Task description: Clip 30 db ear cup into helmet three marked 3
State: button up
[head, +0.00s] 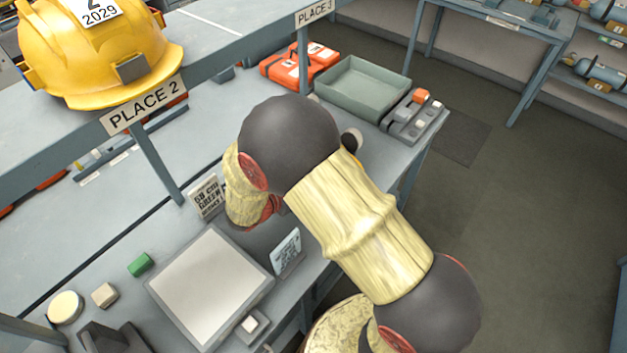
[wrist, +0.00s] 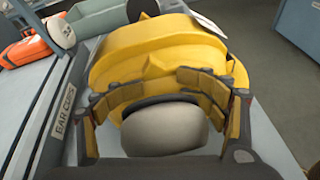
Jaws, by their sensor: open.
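In the wrist view a pale grey ear cup (wrist: 165,128) with a dark rim lies between the fingers of my open gripper (wrist: 160,120). I cannot tell whether the fingers touch it. A yellow helmet-like shell (wrist: 165,55) is right behind it; no number shows on it. I cannot read a dB rating on the cup. In the head view my arm hides my gripper and the work spot. A yellow helmet (head: 90,50) marked 2 sits on the shelf above the PLACE 2 sign (head: 145,104). The PLACE 3 sign (head: 314,12) is at the top edge.
A green-grey tray (head: 352,110), orange cases (head: 283,70) and a grey holder (head: 405,127) stand at the bench's far end. A flat pale panel (head: 210,287), small cards and a green block (head: 140,264) are nearer. The shelf and its posts border the left. Floor is open at right.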

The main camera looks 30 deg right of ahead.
jog(key=shift+o, duration=0.5)
jog(key=shift+a, duration=0.1)
jog(key=shift+s+a+r, duration=0.1)
jog(key=shift+a+r, duration=0.05)
jog(key=shift+a, duration=0.15)
jog(key=v, duration=1.1)
jog(key=shift+s, duration=0.1)
jog(key=s+r+m+t+y, duration=0.1)
jog(key=s+r+m+y, duration=1.1)
jog(key=s+r+m, duration=0.5)
notch_tip(320, 180, up, 2)
jog(key=m, duration=0.2)
jog(key=shift+s+m, duration=0.4)
